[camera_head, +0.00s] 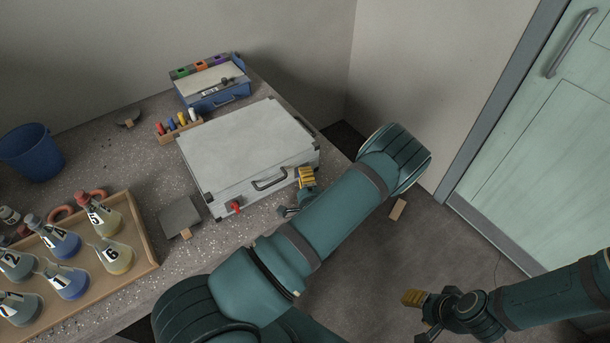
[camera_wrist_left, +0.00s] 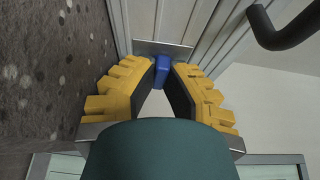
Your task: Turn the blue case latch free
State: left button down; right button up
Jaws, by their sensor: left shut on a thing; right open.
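The pale silver case (camera_head: 240,150) lies closed on the bench, with a dark handle (camera_head: 270,180) and a red latch (camera_head: 236,207) on its front. My left gripper (camera_head: 307,178) is at the right part of that front and hides the blue latch in the head view. In the left wrist view the blue latch (camera_wrist_left: 161,70) sits between the yellow fingertips of my left gripper (camera_wrist_left: 161,75), which is shut on it. The latch's exact turn is hard to tell. My right gripper (camera_head: 422,314) is open and empty over the floor, away from the bench.
A blue toolbox (camera_head: 212,90) and a small rack of coloured pieces (camera_head: 179,127) stand behind the case. A wooden tray (camera_head: 140,232) of numbered flasks and a blue bucket (camera_head: 32,152) are at left. A grey scraper-like piece (camera_head: 180,215) lies by the case's left corner.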

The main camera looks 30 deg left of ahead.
pick_arm(q)
jog(key=m+p, duration=0.1)
jog(key=p, duration=0.1)
jog(key=m+g+p, duration=0.1)
jog(key=m, duration=0.1)
jog(key=shift+w+r+g+h+p, duration=0.1)
jog(key=shift+r+g+h+p, duration=0.2)
jog(key=shift+r+p, duration=0.05)
jog(key=shift+m+g+p, duration=0.3)
jog(key=shift+m+p, duration=0.3)
jog(key=shift+m, duration=0.3)
jog(key=shift+m+g+p, duration=0.4)
jog(key=shift+m+p, duration=0.05)
jog(key=shift+m, duration=0.25)
jog(key=m+g+p, duration=0.1)
jog(key=m+g, duration=0.1)
jog(key=m, duration=0.1)
jog(key=shift+w+f, duration=0.1)
jog(key=shift+m+g, duration=0.8)
jog(key=shift+m, duration=0.4)
jog(key=shift+m+g+y, duration=0.4)
jog(key=shift+m, duration=0.4)
jog(key=shift+f, duration=0.1)
